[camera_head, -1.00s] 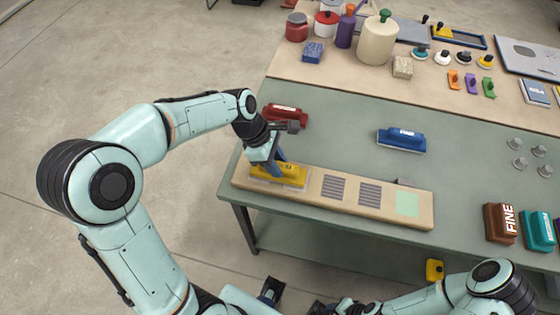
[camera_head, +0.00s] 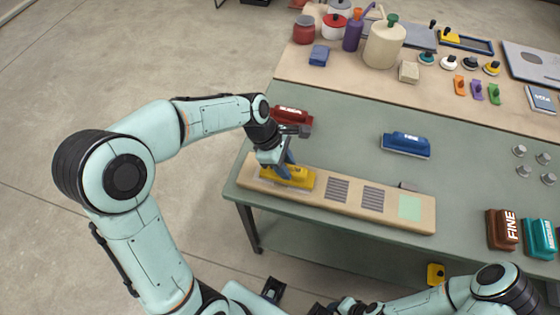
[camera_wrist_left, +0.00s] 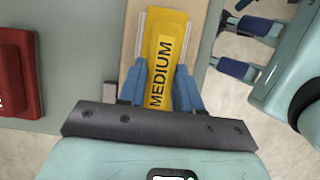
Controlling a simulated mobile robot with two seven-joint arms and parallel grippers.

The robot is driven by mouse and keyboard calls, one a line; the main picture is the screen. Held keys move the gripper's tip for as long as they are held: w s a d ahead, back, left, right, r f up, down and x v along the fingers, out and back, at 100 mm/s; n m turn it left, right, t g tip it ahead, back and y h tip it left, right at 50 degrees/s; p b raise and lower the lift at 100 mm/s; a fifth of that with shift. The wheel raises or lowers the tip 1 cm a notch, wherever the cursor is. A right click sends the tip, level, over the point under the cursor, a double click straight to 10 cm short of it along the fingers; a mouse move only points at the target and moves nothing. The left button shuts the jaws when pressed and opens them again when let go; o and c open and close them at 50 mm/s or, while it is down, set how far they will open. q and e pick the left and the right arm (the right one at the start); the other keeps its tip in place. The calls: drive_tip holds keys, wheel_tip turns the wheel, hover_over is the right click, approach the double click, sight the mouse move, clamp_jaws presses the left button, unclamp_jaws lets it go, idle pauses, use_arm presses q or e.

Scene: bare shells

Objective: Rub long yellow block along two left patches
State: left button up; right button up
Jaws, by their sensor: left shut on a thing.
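A long yellow block (camera_head: 299,178), marked MEDIUM in the left wrist view (camera_wrist_left: 160,75), lies flat on the left end of a long wooden board (camera_head: 330,208). My left gripper (camera_head: 284,167) is shut on it from above, its blue fingers on either side. A grey edge shows beside and under the block, but what it covers is mostly hidden. To its right on the board are a striped grey patch (camera_head: 337,190), another striped patch (camera_head: 373,199) and a pale green patch (camera_head: 409,207). My right arm is at the bottom right; its gripper is mostly cut off.
A red block (camera_head: 291,115) lies behind the board's left end, and a blue block (camera_head: 405,144) lies behind its right half. Brown (camera_head: 501,229) and teal (camera_head: 538,238) blocks stand at the right. Pots and small tools fill the back of the table.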

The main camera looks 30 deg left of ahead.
use_arm(q)
drive_tip(key=shift+d+f, duration=0.1)
drive_tip(key=shift+d, duration=0.25)
drive_tip(key=shift+s+a+p, duration=0.15)
drive_tip(key=shift+s+a, duration=0.05)
drive_tip(key=shift+a, duration=0.6)
drive_tip(key=shift+s+a+p, duration=0.15)
drive_tip(key=shift+a, duration=0.65)
drive_tip(key=shift+w+d+p, duration=0.2)
drive_tip(key=shift+d, duration=0.55)
drive_tip(key=shift+w+d+p, duration=0.15)
drive_tip(key=shift+d+p, duration=0.05)
drive_tip(key=shift+d, duration=0.55)
drive_tip(key=shift+s+a, duration=0.2)
drive_tip(key=shift+a, duration=0.55)
drive_tip(key=shift+s+a, duration=0.15)
drive_tip(key=shift+a, duration=0.6)
drive_tip(key=shift+d+p, duration=0.35)
drive_tip(key=shift+d, duration=0.05)
drive_tip(key=shift+w+d, duration=0.2)
drive_tip(key=shift+d, duration=0.2)
use_arm(e)
drive_tip(key=shift+w+r, duration=0.45)
drive_tip(key=shift+r, duration=0.25)
drive_tip(key=shift+w+r, duration=0.4)
drive_tip(key=shift+r, duration=0.3)
